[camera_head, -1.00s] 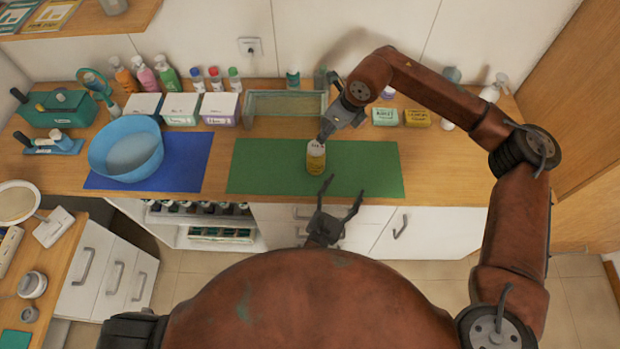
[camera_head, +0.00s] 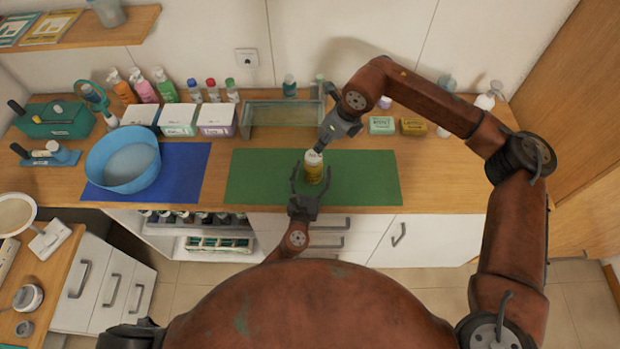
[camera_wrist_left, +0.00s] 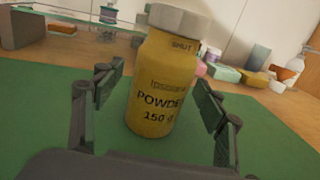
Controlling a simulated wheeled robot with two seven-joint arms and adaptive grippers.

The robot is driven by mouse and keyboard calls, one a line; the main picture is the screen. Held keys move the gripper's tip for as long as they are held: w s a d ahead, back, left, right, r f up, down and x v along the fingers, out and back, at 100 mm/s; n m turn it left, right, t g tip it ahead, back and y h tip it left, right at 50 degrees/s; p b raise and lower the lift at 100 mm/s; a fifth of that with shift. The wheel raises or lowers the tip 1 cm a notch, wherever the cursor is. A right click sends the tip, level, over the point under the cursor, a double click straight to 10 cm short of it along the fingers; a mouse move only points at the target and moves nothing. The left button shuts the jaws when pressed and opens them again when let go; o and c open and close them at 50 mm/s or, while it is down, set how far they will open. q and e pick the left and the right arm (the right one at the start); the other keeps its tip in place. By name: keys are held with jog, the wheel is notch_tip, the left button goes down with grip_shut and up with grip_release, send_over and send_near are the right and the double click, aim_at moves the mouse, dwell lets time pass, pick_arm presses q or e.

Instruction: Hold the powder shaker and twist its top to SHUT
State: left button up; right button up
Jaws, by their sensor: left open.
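The powder shaker (camera_head: 313,174) stands upright on the green mat (camera_head: 370,178). In the left wrist view it is a yellow bottle (camera_wrist_left: 160,92) marked POWDER, with a pale grey faceted top (camera_wrist_left: 180,20). The word SHUT shows just under the top, at its right side. My left gripper (camera_head: 311,170) is open at the front side of the shaker, with one finger to each side of it and visible gaps. My right gripper (camera_head: 321,146) comes from the back right, with its tips at or close to the shaker's top; contact and jaw opening are unclear.
A glass-fronted box (camera_head: 282,118) stands behind the mat, and two soap boxes (camera_head: 382,125) (camera_head: 413,127) lie to the right. A blue basin (camera_head: 124,158) sits on the blue mat (camera_head: 190,180). The green mat around the shaker is otherwise clear.

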pick_arm(q)
jog(key=shift+w+d, duration=0.1)
jog(key=shift+w, duration=0.25)
jog(key=shift+c, duration=0.5)
